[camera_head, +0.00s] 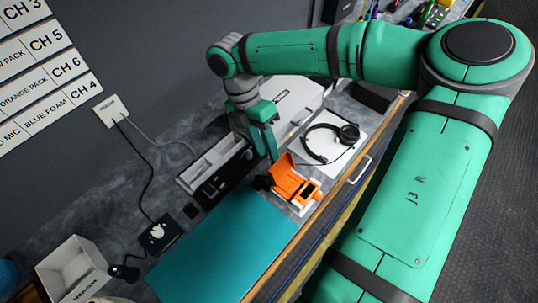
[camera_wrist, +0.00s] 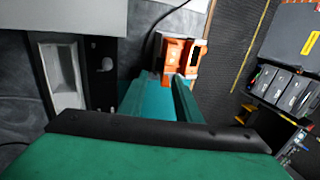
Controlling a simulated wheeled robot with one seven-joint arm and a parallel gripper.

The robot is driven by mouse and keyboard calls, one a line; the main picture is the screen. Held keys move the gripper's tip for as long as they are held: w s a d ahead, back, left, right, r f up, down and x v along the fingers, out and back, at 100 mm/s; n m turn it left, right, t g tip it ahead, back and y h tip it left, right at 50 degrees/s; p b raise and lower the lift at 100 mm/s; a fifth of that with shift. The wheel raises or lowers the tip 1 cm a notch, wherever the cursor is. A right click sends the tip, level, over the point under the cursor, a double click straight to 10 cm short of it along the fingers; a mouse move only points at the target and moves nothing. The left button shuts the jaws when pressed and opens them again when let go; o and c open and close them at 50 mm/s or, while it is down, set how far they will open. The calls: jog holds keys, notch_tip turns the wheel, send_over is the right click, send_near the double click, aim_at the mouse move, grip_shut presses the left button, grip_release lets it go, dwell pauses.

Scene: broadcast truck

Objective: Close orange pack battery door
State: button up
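The orange pack (camera_head: 291,183) rests on a small white stand near the front edge of the bench. An orange flap on its far side stands up, open, in the head view. In the wrist view the orange pack (camera_wrist: 176,56) is just beyond my fingertips, with a dark opening on its right part. My gripper (camera_head: 272,156) points down just behind the pack, close to the flap; I cannot tell whether they touch. Part of the pack is hidden behind the fingers there.
A teal mat (camera_head: 222,246) lies left of the pack. A headset (camera_head: 331,143) on a white tray is to its right. A pale, long tray (camera_head: 212,163) stands behind my gripper. A white box (camera_head: 72,271) and a black microphone (camera_head: 124,271) are at lower left.

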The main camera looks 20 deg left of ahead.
aim_at(272, 164)
jog(key=shift+x, duration=1.6)
jog(key=shift+w+a, duration=0.1)
grip_shut()
jog(key=shift+d, duration=0.3)
